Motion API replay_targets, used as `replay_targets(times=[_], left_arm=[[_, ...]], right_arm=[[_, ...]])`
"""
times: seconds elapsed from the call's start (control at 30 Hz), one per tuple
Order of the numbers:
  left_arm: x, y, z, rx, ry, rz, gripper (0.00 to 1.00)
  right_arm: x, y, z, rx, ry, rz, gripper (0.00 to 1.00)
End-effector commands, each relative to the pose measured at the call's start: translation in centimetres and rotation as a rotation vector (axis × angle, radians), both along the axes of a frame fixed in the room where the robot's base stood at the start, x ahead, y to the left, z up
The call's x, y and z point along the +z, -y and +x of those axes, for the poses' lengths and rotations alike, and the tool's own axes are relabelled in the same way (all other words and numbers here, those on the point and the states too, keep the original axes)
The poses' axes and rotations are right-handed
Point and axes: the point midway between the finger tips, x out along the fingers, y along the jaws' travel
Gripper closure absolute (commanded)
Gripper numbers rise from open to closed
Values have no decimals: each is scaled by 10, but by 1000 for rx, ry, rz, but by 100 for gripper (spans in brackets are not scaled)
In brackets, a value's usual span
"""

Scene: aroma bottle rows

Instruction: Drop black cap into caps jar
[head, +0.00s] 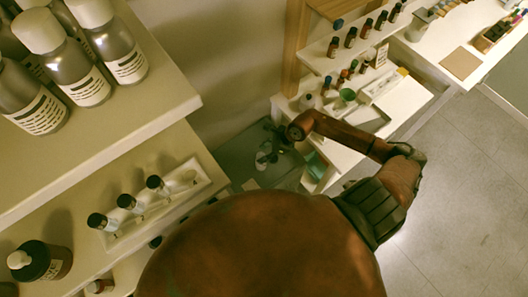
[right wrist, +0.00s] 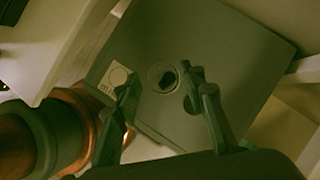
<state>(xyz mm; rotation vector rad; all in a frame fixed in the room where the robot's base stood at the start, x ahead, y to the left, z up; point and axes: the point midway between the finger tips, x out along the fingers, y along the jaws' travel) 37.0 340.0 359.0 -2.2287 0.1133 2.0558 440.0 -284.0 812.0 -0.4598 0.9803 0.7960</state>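The caps jar (right wrist: 153,72) is a small round clear vessel on a grey-green surface (right wrist: 225,50). In the right wrist view a black cap (right wrist: 168,80) shows inside the jar's round outline; its exact height there I cannot tell. My right gripper (right wrist: 160,94) is open, its two fingers apart on either side of the jar in this view, with nothing held between them. In the head view my right gripper (head: 268,148) is small and dark over the same surface, partly covering the jar. My left gripper is not in view.
A white shelf edge (right wrist: 55,50) is close on the left. In the head view, a tray (head: 150,205) of small bottles and large grey bottles (head: 75,65) stand on left shelves. A bottle rack (head: 350,55) stands behind my arm.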

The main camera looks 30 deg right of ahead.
Motion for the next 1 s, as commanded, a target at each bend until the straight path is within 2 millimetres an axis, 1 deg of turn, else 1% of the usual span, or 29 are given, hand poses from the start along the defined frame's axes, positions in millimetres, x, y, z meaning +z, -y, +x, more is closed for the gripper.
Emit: replay_targets(times=[0.17,0.4,0.53,0.6,1.0], left_arm=[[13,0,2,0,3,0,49],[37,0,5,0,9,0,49],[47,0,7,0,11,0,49],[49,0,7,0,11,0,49],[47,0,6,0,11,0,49]], right_arm=[[18,0,0,1,2,-2,62],[54,0,1,2,3,-1,62],[69,0,0,1,3,-1,62],[72,0,0,1,0,0,62],[69,0,0,0,0,0,62]])
